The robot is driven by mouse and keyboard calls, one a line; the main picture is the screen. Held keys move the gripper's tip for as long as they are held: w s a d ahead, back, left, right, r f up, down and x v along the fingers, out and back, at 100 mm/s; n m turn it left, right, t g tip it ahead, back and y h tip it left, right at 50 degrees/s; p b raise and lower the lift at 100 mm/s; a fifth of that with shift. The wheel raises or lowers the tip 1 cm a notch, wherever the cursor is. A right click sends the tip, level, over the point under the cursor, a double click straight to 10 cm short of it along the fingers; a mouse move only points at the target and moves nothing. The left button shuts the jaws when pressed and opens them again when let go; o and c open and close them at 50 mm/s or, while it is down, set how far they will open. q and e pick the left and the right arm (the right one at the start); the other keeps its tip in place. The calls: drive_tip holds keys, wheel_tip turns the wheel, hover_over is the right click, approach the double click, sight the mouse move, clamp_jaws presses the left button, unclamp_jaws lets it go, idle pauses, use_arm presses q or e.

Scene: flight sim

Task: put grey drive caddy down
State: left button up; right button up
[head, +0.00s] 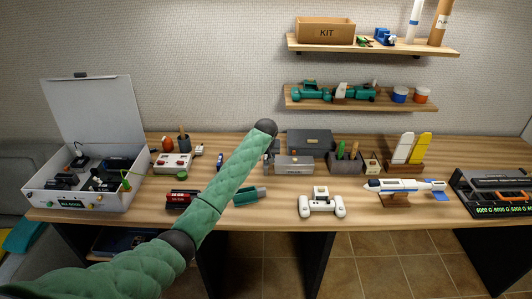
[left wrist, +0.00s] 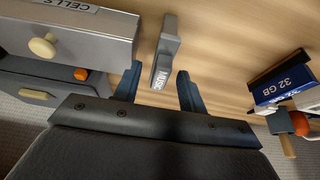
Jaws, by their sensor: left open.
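The grey drive caddy (left wrist: 165,50), with the word MUSIC on its end, stands out against the wooden desk in the left wrist view. My left gripper (left wrist: 158,75) is open, with its two blue fingers on either side of the caddy's labelled end. A gap shows on each side, so the jaws are not closed on it. In the head view my left gripper (head: 269,160) is at the desk's back middle, mostly hidden by my green-sleeved arm, beside the grey CELLS box. The caddy cannot be made out clearly there. My right gripper is not in view.
The grey CELLS box (head: 294,165) is close beside the gripper. A 32 GB item (left wrist: 280,85) lies on the other side in the wrist view.

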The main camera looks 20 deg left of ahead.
use_arm(q)
drive_tip(key=shift+r, duration=0.45)
drive_tip(key=b+v, duration=0.3)
drive_tip(key=v, duration=0.9)
drive_tip(key=shift+b, duration=0.4)
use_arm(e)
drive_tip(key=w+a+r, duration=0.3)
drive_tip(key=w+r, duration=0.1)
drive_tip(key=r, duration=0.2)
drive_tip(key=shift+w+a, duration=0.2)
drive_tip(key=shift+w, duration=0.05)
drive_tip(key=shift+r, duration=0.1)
